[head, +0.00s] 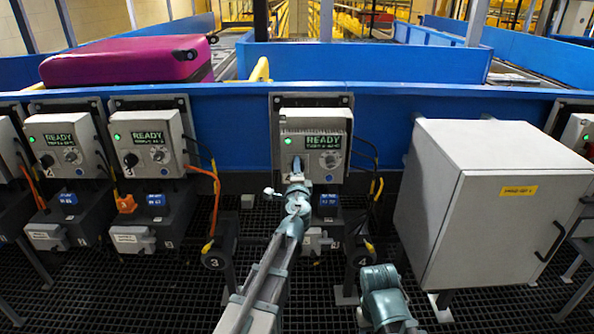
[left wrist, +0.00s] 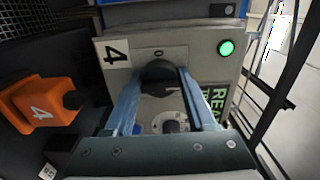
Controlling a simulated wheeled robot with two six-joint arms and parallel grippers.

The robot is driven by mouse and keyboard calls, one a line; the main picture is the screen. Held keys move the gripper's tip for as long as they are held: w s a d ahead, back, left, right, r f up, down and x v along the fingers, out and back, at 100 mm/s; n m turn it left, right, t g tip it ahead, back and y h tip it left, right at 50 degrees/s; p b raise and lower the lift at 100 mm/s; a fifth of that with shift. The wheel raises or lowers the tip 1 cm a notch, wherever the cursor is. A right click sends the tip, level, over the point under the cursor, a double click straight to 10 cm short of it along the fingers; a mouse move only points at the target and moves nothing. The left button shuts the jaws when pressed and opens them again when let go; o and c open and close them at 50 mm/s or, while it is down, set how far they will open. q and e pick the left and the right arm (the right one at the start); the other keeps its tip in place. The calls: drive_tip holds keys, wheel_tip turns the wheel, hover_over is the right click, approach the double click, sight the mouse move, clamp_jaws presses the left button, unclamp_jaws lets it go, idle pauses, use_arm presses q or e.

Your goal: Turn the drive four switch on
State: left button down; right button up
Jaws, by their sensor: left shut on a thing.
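The drive four box (head: 343,168) is a light grey control box with a green lamp and a green READY display, on the blue conveyor side. In the left wrist view its label 4 (left wrist: 117,52), lit green lamp (left wrist: 226,47) and READY display (left wrist: 216,97) show. Its black switch knob (left wrist: 160,76) sits on a plate with a 0 mark beside it. My left gripper (head: 296,172) is at the box front; its two blue fingers (left wrist: 158,88) are shut on the knob, one on each side. The knob's exact angle is hard to tell.
Similar READY boxes for drive two (head: 62,147) and drive three (head: 147,145) stand left. A large grey cabinet (head: 430,210) stands right. An orange block marked 4 (left wrist: 40,103) is near the box. A magenta suitcase (head: 125,62) lies on the conveyor behind.

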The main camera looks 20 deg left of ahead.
idle(0.6)
use_arm(q)
drive_tip(key=shift+c, duration=1.1)
unclamp_jaws()
drive_tip(key=shift+s, duration=0.1)
